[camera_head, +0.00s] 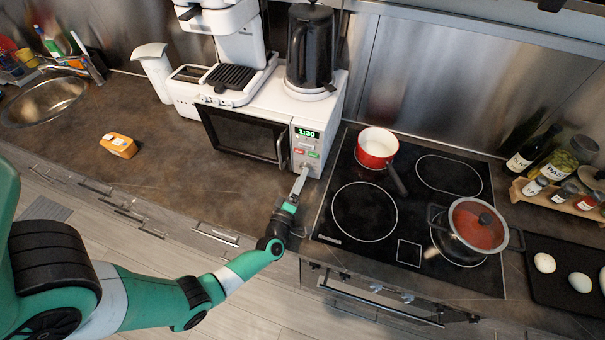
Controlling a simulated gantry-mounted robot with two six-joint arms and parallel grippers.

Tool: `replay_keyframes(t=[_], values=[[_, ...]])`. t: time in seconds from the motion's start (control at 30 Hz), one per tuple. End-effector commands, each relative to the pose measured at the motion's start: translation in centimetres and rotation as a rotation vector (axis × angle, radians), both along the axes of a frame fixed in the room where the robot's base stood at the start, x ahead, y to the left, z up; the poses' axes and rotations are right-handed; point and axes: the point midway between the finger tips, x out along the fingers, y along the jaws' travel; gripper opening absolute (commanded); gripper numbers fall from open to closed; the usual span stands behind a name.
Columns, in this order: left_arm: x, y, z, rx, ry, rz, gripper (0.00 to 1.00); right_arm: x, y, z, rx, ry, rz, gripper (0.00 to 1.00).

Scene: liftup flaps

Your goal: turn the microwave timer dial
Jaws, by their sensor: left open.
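The white microwave (235,134) stands on the counter with its dark door shut. Its control panel (306,148) is on the right side of the front, with a green display reading 1:30 and small coloured buttons. My left gripper (303,171) reaches up to the lower part of the panel. Its fingertips are at or very near the timer dial area and hide it, so I cannot tell whether they touch the dial. The left gripper is open. My right gripper is not in view.
A black kettle (311,48) and a white coffee machine (238,40) stand on the microwave. Right of it is a black hob (408,215) with a red saucepan (376,146) and a lidded pot (476,226). An orange packet (119,145) lies on the clear counter to the left.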

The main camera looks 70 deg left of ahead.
Motion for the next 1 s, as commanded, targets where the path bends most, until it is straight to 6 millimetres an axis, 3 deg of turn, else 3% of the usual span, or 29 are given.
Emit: replay_keyframes(t=[0.2,0.4,1.0], values=[[-3.7,-3.9,-0.1,0.000,0.002,-0.006,0.75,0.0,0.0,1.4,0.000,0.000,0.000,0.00],[-6.0,-6.3,-0.4,0.000,0.002,-0.004,0.75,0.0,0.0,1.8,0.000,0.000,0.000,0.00],[-6.5,-6.6,-0.5,0.000,0.000,0.001,0.75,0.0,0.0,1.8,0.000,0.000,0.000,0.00]])
